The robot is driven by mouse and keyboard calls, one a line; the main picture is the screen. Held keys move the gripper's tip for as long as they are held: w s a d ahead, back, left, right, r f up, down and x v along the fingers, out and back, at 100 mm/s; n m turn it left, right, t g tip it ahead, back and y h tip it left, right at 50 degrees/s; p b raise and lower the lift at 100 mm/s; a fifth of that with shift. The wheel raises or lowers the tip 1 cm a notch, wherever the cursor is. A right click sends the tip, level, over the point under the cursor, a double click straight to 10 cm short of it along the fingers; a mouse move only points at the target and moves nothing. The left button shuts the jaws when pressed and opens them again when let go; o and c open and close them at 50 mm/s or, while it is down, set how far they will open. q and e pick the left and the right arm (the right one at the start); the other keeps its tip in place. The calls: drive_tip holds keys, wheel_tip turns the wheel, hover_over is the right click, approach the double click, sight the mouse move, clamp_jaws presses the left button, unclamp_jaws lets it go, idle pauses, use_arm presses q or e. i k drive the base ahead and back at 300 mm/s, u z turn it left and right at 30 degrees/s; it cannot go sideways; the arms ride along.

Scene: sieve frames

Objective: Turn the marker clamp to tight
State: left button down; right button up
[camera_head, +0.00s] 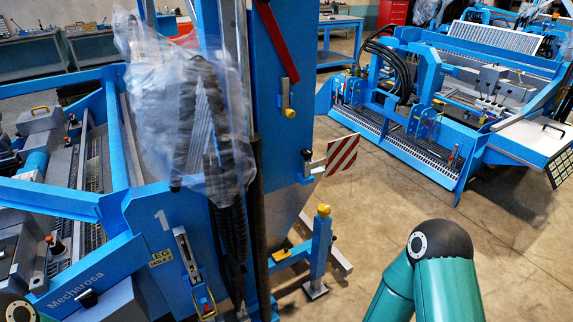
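A red-and-white striped marker board (342,155) sticks out to the right from the blue upright (270,90) of the machine. A small dark knob or clamp (307,155) sits where the board meets the upright. I cannot tell whether it is tight or loose. Above it, a long red lever (277,40) slants down, with a yellow handle (288,112) below. No label marks which part is the marker clamp. Neither of my grippers is in view; only a teal link of my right arm shows at bottom right and a bit of my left arm at bottom left.
The blue machine (60,205) fills the left, with plastic wrap (165,90) and black hoses on its mast. A blue stand leg with a yellow top (321,245) stands below the board. A second blue machine (405,140) is at right. Bare floor (375,210) lies between.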

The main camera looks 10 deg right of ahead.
sight(306, 153)
drive_tip(key=z, duration=0.15)
drive_tip(key=i, duration=0.9)
drive_tip(key=u, duration=0.2)
drive_tip(key=k, duration=0.75)
drive_tip(key=z, duration=0.25)
drive_tip(key=i, duration=0.75)
drive_tip(key=u, duration=0.1)
